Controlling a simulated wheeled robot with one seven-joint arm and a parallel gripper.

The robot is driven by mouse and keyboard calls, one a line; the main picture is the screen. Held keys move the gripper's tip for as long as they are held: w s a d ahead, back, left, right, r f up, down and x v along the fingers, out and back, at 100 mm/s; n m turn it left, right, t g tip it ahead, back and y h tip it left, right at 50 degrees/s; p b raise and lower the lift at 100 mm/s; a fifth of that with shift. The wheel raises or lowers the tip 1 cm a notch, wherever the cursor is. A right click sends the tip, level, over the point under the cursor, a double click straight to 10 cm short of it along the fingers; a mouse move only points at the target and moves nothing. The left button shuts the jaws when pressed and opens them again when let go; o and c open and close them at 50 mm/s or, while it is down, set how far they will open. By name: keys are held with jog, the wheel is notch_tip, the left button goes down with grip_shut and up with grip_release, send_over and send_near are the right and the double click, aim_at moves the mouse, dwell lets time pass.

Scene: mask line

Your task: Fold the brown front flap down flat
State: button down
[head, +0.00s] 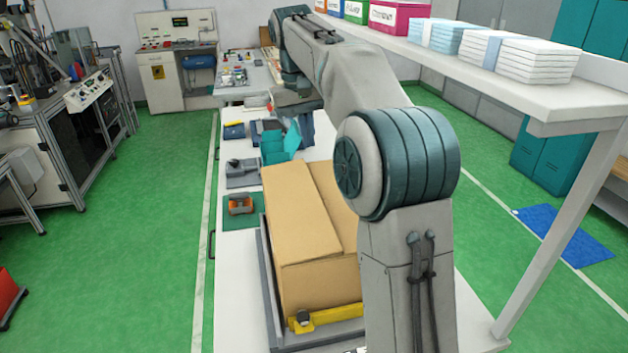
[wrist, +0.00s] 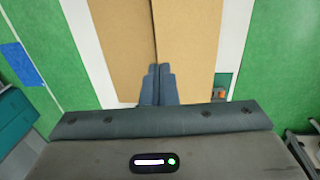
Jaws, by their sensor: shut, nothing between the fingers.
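A brown cardboard box (head: 318,287) stands in a grey tray on the white bench in the head view. Two long brown top panels lie side by side over it, a left one (head: 298,215) and a right one (head: 335,195), with a seam between them. I cannot tell which panel is the front flap. The wrist view shows brown panels (wrist: 121,50) on both sides of a seam. My gripper (wrist: 159,68) is shut and empty, its fingertips over the seam near one end of the box. I cannot tell whether they touch the cardboard.
A yellow tape dispenser (head: 335,318) lies at the near side of the box. A teal bin (head: 280,147) and small tools stand beyond it. A white shelf (head: 500,85) with stacked packs and coloured boxes runs along the right.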

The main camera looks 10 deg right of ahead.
aim_at(316, 196)
jog(key=f, duration=0.4)
jog(key=d+f, duration=0.1)
jog(key=f, duration=0.8)
jog(key=shift+d+f+b, duration=0.1)
jog(key=shift+d+b, duration=0.1)
jog(key=shift+b, duration=0.1)
